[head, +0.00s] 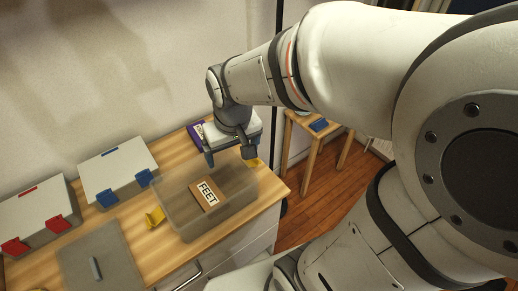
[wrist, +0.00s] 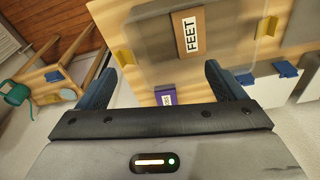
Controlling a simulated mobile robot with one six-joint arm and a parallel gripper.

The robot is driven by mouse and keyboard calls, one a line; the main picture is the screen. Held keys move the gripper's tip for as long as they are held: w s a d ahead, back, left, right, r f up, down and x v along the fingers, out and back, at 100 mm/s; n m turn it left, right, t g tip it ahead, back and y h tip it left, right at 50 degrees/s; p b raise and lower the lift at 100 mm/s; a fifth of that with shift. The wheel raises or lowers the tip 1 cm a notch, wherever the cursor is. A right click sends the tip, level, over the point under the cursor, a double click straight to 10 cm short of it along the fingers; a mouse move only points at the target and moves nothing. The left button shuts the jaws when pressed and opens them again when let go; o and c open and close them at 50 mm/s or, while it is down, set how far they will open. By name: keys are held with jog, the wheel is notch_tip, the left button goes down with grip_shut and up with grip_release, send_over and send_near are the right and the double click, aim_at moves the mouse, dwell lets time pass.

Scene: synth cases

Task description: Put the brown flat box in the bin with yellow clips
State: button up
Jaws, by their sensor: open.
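The brown flat box (head: 208,194) has a white label reading FEET. It lies inside the clear, open-topped bin (head: 232,215), near the middle of its floor. One yellow clip (head: 154,217) hangs open at the bin's left side, and another (head: 252,162) shows at the far right. In the wrist view the box (wrist: 190,33) and a yellow clip (wrist: 124,54) are also visible. My gripper (head: 230,158) is open and empty above the bin's far edge, apart from the box. Its two fingers also show in the wrist view (wrist: 168,62).
A grey lid with a handle (head: 88,255) lies left of the bin. Closed bins with blue clips (head: 118,170) and red clips (head: 35,210) stand farther left. A purple box (head: 195,132) is behind my gripper. A small wooden table (head: 318,124) stands beyond the counter's right end.

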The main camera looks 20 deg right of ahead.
jog(key=s+d+r+m+t, duration=0.1)
jog(key=s+d+r, duration=0.3)
jog(key=s, duration=0.3)
jog(key=shift+d+r, duration=0.25)
jog(key=shift+r, duration=0.05)
